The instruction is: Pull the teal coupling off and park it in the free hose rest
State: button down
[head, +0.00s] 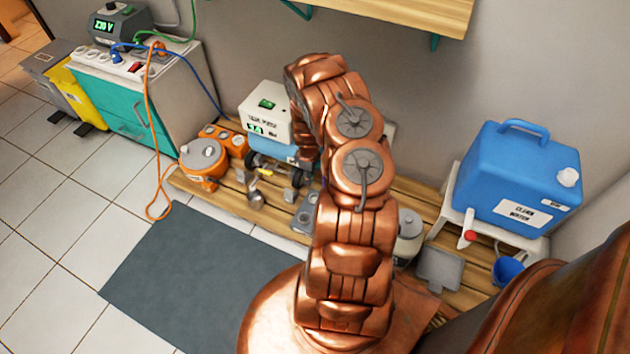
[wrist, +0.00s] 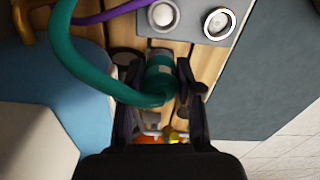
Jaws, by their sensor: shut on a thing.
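The teal coupling (wrist: 160,70) with its teal hose (wrist: 78,62) shows in the wrist view, above the wooden slats. My gripper (wrist: 160,108) is shut on the coupling, with one dark finger on each side. The hose loops from the upper left down into the coupling. I cannot tell whether the coupling is seated on a fitting or free. A grey plate (wrist: 190,38) with two round sockets, perhaps the hose rest, lies just beyond the coupling. One socket is pale-filled and one has a bright ring. In the head view my arm hides the gripper and coupling.
A purple hose (wrist: 112,13) runs beside the plate. The white and blue pump unit (head: 265,112) stands on the wooden platform (head: 222,192). An orange canister (head: 204,160) is to its left, a blue water tank (head: 518,172) to the right. A dark mat (head: 190,275) lies in front.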

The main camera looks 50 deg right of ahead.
jog(key=f+b, duration=0.2)
jog(key=s+f+b, duration=0.1)
jog(key=f+b, duration=0.1)
jog(key=f, duration=0.1)
jog(key=s+f+b, duration=0.1)
jog(key=f+b, duration=0.1)
jog(key=f, duration=0.1)
jog(key=shift+s+d+f, duration=0.2)
dwell(0.3)
jog(key=shift+s+d+r+p, duration=0.1)
jog(key=shift+p, duration=0.25)
dwell(0.6)
jog(key=shift+f+b, duration=0.65)
jog(key=shift+f, duration=0.3)
dwell(1.1)
jog(key=c, duration=0.7)
grip_release()
notch_tip(320, 180, up, 12)
dwell(0.5)
